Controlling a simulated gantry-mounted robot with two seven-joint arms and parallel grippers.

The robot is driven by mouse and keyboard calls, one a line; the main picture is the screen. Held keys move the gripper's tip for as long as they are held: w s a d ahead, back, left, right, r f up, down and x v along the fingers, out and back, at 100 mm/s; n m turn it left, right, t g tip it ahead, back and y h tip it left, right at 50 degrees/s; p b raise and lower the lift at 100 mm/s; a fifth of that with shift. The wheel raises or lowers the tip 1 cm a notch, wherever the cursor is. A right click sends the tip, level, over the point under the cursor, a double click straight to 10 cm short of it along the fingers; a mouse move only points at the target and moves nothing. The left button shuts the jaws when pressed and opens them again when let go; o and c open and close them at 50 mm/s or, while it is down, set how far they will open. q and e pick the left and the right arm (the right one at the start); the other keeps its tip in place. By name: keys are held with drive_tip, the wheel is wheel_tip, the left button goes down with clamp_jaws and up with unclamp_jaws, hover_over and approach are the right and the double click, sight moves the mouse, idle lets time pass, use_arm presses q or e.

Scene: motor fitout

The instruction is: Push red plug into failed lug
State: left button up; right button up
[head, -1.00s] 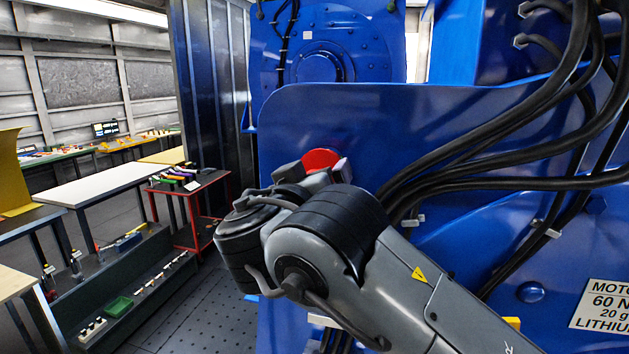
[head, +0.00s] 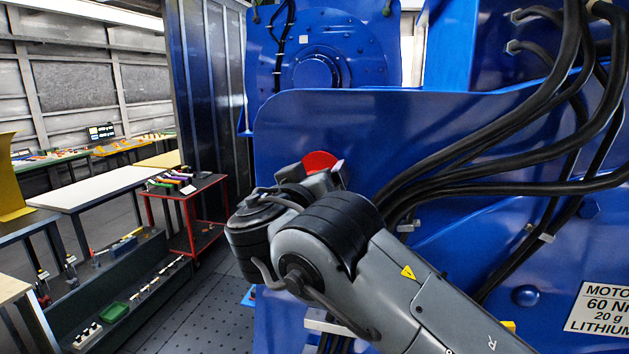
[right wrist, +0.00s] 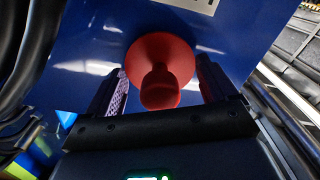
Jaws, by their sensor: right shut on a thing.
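The red plug (right wrist: 160,50) shows in the right wrist view as a wide round flange with a rounded knob facing my camera. My right gripper (right wrist: 161,78) has one finger on each side of it and is shut on the knob. The flange is close to the blue motor panel; I cannot tell whether it touches. In the head view the red plug (head: 319,162) shows as a red disc beyond my right gripper (head: 320,182), against the blue panel. The failed lug cannot be made out in either view. My left gripper is not in view.
Thick black cables (head: 480,150) run across the blue motor panel (head: 400,115) right of the arm. A white label (head: 603,308) is at lower right. At left stand a red cart (head: 185,190) with tools and a white-topped table (head: 100,188). Perforated floor lies between.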

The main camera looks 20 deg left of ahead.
drive_tip(key=shift+w+a, duration=0.1)
drive_tip(key=shift+w, duration=0.65)
drive_tip(key=o, duration=0.9)
drive_tip(key=shift+o, duration=0.2)
drive_tip(key=shift+s+f, duration=0.15)
drive_tip(key=shift+s, duration=0.45)
drive_tip(key=s+d+b, duration=0.1)
drive_tip(key=s+b, duration=0.2)
drive_tip(key=s, duration=0.6)
drive_tip(key=shift+s, duration=0.25)
